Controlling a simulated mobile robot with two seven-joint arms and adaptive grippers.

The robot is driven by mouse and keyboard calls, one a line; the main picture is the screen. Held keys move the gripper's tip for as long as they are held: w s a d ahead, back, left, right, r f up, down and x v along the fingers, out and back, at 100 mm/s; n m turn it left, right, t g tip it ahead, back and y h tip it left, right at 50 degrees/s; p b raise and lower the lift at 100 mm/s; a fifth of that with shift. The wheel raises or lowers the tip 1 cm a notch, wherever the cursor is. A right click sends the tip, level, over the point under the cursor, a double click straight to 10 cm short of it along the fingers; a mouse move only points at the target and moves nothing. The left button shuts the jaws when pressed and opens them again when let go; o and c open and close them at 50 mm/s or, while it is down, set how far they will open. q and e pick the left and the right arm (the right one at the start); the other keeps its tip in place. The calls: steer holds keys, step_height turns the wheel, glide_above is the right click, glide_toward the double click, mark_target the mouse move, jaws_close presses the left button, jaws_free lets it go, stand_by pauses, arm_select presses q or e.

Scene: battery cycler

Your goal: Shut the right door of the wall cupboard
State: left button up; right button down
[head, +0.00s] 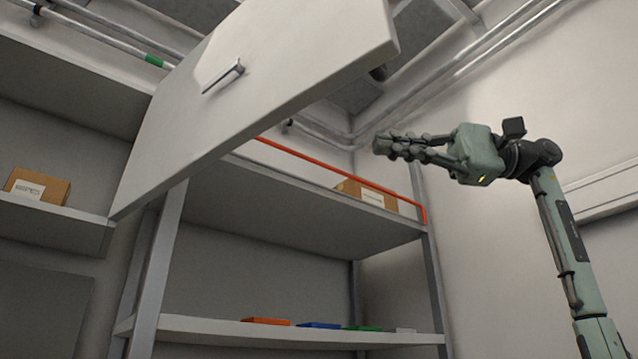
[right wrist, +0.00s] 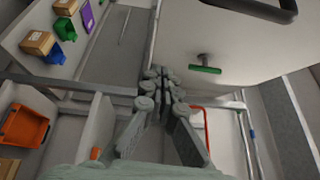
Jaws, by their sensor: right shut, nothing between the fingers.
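The right door (head: 275,60) of the wall cupboard stands open as a large white panel high in the head view. A bar handle (head: 223,78) is on its visible face. Its left lower corner lies near the right end of the cupboard's shelf (head: 55,217); its right end reaches out toward my right gripper (head: 384,146). That gripper is shut and empty, raised to the right of and below the door's right end, with a gap in the picture. Its closed fingers also show in the right wrist view (right wrist: 160,78). My left gripper is not in view.
A rack below the door has an orange-red rail (head: 330,176), a cardboard box (head: 366,194) and a lower shelf (head: 235,330) with coloured flat items. Another box (head: 38,186) sits in the cupboard. Pipes run along the wall. The wrist view shows an orange bin (right wrist: 24,127).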

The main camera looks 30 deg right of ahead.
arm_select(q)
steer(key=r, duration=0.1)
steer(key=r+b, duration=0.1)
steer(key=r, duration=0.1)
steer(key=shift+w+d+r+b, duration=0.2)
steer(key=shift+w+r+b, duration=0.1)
arm_select(e)
steer(key=w+a, duration=0.2)
steer(key=a, duration=1)
steer(key=shift+r, duration=0.15)
steer(key=shift+a, duration=0.1)
